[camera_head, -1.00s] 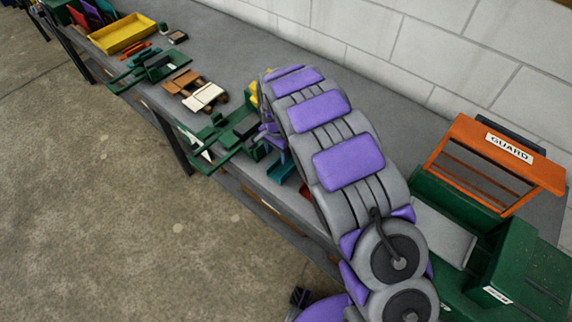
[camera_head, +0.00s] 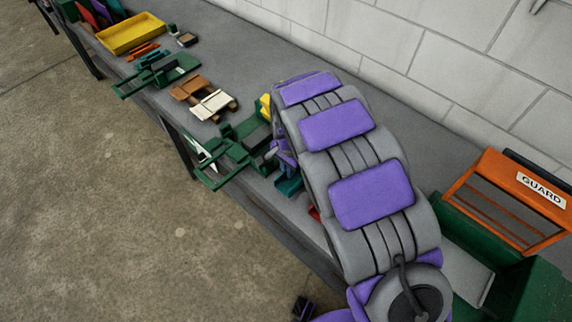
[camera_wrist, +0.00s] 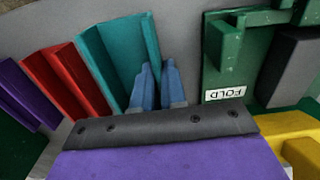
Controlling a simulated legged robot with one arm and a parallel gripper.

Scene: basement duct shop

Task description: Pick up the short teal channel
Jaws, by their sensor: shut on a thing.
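The short teal channel (camera_wrist: 115,52) lies in the upper middle of the wrist view, an open trough with raised side walls. My gripper (camera_wrist: 158,68) shows there as two blue fingers close together at the channel's right wall. They are shut on that wall; the fingers partly hide the contact. In the head view a small teal part (camera_head: 288,187) shows low beside my arm, near the bench's front edge. My arm hides most of the gripper there. I cannot tell whether the channel is clear of the bench.
A red channel (camera_wrist: 62,80) and a purple channel (camera_wrist: 27,92) lie left of the teal one. A green tool labelled FOLD (camera_wrist: 225,70) stands close on the right, with a yellow part (camera_wrist: 290,125) nearby. A machine with an orange guard (camera_head: 495,195) stands at the bench's right.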

